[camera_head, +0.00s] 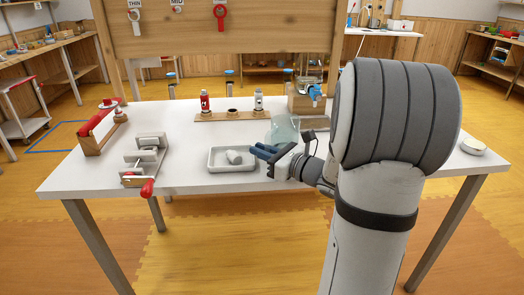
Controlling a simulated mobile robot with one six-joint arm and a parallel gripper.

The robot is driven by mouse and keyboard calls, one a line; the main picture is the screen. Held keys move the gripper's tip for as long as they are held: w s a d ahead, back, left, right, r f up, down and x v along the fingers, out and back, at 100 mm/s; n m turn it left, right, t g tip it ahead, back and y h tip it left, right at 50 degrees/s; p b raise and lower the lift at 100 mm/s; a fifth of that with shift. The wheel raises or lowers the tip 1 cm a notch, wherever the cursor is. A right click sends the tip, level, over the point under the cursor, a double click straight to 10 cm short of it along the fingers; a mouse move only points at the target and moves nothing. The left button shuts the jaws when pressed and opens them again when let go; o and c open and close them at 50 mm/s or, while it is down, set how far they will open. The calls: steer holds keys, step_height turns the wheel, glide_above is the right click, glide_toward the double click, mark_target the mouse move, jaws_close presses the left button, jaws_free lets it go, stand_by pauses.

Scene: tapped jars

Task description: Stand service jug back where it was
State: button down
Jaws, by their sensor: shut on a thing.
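The service jug (284,128) looks like a clear, pale greenish vessel near the middle of the white table, towards its back half. It appears roughly upright; whether its base touches the table is hidden. My gripper (264,151) has blue fingers and is shut on the jug at its lower front. My arm comes in from the right and covers part of the table behind it. The jug's handle cannot be made out.
A grey tray (216,167) with a white object (235,157) lies left of my gripper. A blue-tapped jar (308,84) stands behind the jug. A red-handled device (144,160) stands left.

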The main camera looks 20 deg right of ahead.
steer(key=shift+f+b, duration=0.35)
steer(key=shift+f, duration=0.15)
stand_by(0.3)
steer(key=c, duration=1.4)
jaws_free()
steer(key=shift+o, duration=0.2)
steer(key=shift+p+v, duration=0.4)
steer(key=shift+v, duration=3.6)
steer(key=p+v, duration=0.1)
steer(key=v, duration=0.6)
steer(key=shift+s, duration=0.4)
steer(key=shift+d, duration=0.15)
